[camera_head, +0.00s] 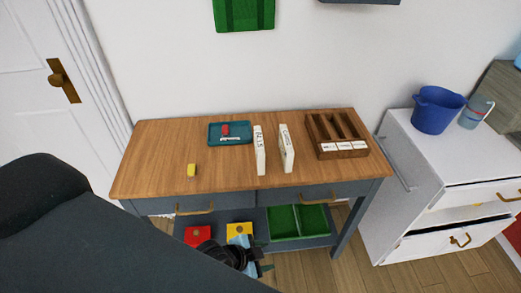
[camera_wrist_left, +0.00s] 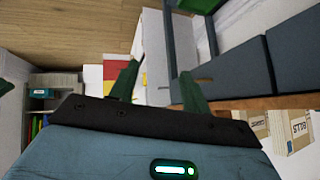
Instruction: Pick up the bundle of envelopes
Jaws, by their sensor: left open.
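I cannot pick out a bundle of envelopes for certain. Two white upright holders stand on the wooden desk (camera_head: 215,175): one lettered BILLS (camera_head: 260,150), the other (camera_head: 287,148) with lettering I cannot read surely. Both also show at the lower right of the left wrist view, the BILLS one at the edge (camera_wrist_left: 298,128). My left gripper (camera_head: 250,262) is low in front of the desk's lower shelf, below the desk top and apart from the holders. In the left wrist view its two fingers (camera_wrist_left: 160,82) are spread with nothing between them. My right gripper is not in view.
A teal tray (camera_head: 214,142) with a red item, a yellow block (camera_head: 191,170) and a wooden sorter (camera_head: 318,143) are on the desk. Red (camera_head: 198,235) and yellow (camera_head: 240,230) items and a green two-part tray (camera_head: 283,222) are below. A blue bucket (camera_head: 435,110) stands right.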

